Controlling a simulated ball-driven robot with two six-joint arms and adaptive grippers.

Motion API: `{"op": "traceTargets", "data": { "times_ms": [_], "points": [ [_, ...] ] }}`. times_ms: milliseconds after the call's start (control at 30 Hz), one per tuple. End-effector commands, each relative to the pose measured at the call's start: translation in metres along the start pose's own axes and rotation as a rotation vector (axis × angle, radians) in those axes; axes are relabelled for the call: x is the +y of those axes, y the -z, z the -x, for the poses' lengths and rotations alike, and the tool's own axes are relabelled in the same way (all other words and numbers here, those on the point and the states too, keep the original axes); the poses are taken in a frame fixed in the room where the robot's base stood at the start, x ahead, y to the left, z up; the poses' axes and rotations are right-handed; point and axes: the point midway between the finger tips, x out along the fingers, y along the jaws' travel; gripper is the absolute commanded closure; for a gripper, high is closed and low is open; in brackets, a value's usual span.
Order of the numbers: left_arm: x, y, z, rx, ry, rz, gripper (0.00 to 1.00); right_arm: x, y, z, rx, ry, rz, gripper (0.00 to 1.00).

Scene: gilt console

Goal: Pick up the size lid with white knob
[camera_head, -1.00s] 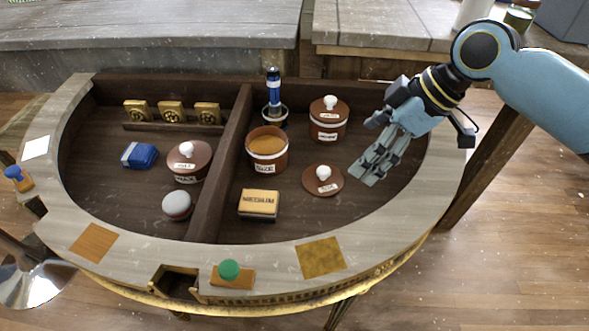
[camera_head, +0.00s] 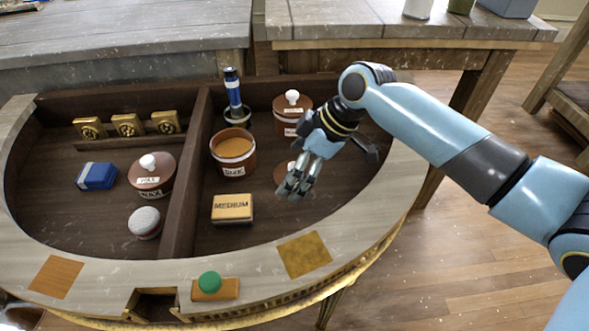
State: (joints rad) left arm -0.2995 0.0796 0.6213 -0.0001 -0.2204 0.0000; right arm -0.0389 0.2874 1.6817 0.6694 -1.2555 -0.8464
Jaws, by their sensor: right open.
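The size lid (camera_head: 281,171), a flat brown disc, lies on the dark floor of the right compartment. Its knob and much of its top are hidden behind my right gripper (camera_head: 291,190). My right gripper is open, fingers pointing down and toward the front, over or just in front of the lid; I cannot tell if it touches. The open brown pot labelled SIZE (camera_head: 234,164) stands left of the lid, with tan contents.
A lidded pot with a white knob (camera_head: 292,105) stands behind my gripper. A MEDIUM block (camera_head: 232,209) lies in front of the SIZE pot. A blue-handled tool (camera_head: 233,91) stands at the back. A divider (camera_head: 187,190) separates the left compartment, with its WAX pot (camera_head: 151,181).

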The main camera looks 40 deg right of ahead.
Motion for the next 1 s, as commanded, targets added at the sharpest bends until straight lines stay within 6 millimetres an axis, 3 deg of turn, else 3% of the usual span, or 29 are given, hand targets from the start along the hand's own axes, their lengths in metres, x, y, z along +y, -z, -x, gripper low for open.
{"op": "traceTargets", "data": {
  "times_ms": [167,733,1000],
  "points": [
    [-0.0004,0.0018,0.0003,0.003,0.000,0.000,0.60,0.0002,0.0001,0.0004,0.000,-0.001,0.000,0.00],
    [-0.0004,-0.0005,0.0001,-0.001,0.000,0.000,0.60,0.0003,-0.0004,0.0004,-0.001,-0.001,0.000,0.73],
    [-0.0004,-0.0010,0.0003,-0.002,0.000,0.000,0.60,0.0007,-0.0001,0.0014,-0.002,-0.002,0.001,0.74]
  ]
}}
